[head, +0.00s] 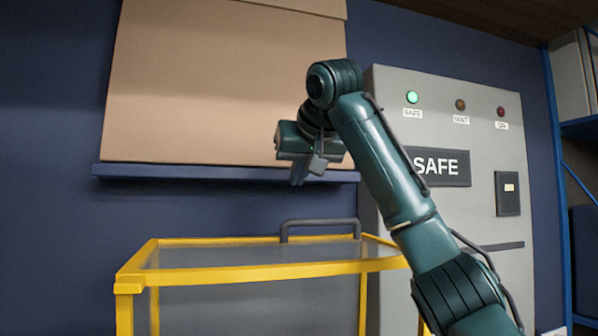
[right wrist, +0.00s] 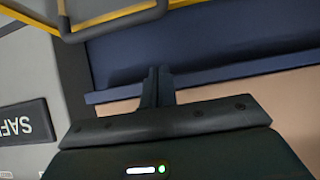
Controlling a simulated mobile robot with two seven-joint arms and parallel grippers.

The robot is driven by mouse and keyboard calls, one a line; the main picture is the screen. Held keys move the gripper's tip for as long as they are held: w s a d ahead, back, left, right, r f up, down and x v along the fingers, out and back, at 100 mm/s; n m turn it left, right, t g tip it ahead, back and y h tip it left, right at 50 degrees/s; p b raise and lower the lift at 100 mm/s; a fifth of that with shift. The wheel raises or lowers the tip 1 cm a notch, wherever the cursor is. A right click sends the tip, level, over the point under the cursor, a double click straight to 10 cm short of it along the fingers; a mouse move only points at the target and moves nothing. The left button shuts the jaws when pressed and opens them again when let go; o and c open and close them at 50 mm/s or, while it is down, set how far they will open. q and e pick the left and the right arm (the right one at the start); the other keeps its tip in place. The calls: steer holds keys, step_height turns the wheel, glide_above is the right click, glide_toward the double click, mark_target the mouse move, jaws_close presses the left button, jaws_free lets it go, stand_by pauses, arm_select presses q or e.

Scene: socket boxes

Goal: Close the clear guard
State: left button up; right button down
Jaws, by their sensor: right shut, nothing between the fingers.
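The clear guard (head: 250,256) is a see-through panel in a yellow frame, low in the head view. A grey bar handle (head: 320,222) stands up at its far edge; it also shows in the right wrist view (right wrist: 112,18). The panel looks roughly level, but I cannot tell whether it is fully seated. My right gripper (head: 305,172) is above the handle in the head view, apart from it. Its fingers (right wrist: 157,72) are together and empty. My left gripper is not in view.
A grey cabinet (head: 530,222) with a SAFE sign (head: 437,166) and a lit green lamp (head: 411,97) stands at right, partly behind my right arm. A tan panel (head: 200,80) rests on a blue ledge (head: 200,173) behind. A blue rack (head: 556,150) stands at far right.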

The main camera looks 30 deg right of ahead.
steer(key=p, duration=0.2)
glide_above(293, 242)
steer(key=w, duration=0.1)
step_height(293, 242, down, 3)
steer(key=shift+d+f, duration=0.15)
steer(key=shift+s+a+f, duration=0.2)
steer(key=shift+s+f, duration=0.5)
steer(key=shift+f, duration=0.35)
steer(key=shift+s+a+f, duration=0.15)
steer(key=shift+s+f, duration=0.3)
steer(key=shift+s, duration=0.15)
steer(key=shift+b, duration=0.3)
